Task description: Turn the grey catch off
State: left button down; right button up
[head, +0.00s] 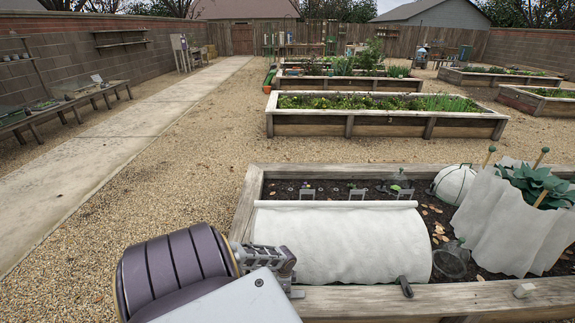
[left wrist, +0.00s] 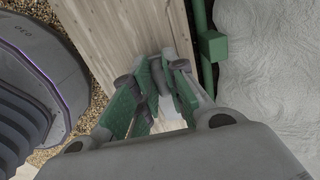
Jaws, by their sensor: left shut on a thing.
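My left gripper (head: 292,283) is at the front left corner of the near raised bed, beside the white cover (head: 340,245). In the left wrist view my left gripper (left wrist: 163,80) has its green-padded fingers closed over the bed's wooden edge board (left wrist: 130,35). A small grey piece, apparently the grey catch (left wrist: 167,55), is between the fingertips. The fingers hide most of it, so I cannot tell its turn. In the head view my own gripper and arm hide it. My right gripper is not in view.
A dark handle-like piece (head: 405,287) is at the cover's right front end, and a pale block (head: 524,290) sits on the front board. Gravel (head: 170,200) lies open to the left.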

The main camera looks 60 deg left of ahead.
pick_arm(q)
jog(key=shift+s+f, duration=0.1)
jog(key=c, duration=1.4)
grip_release()
jog(key=shift+c, duration=0.2)
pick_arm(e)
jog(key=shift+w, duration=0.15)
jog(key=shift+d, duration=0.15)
pick_arm(q)
jog(key=shift+r, duration=0.85)
notch_tip(320, 180, up, 10)
jog(key=shift+r, duration=0.2)
jog(key=shift+d, duration=0.1)
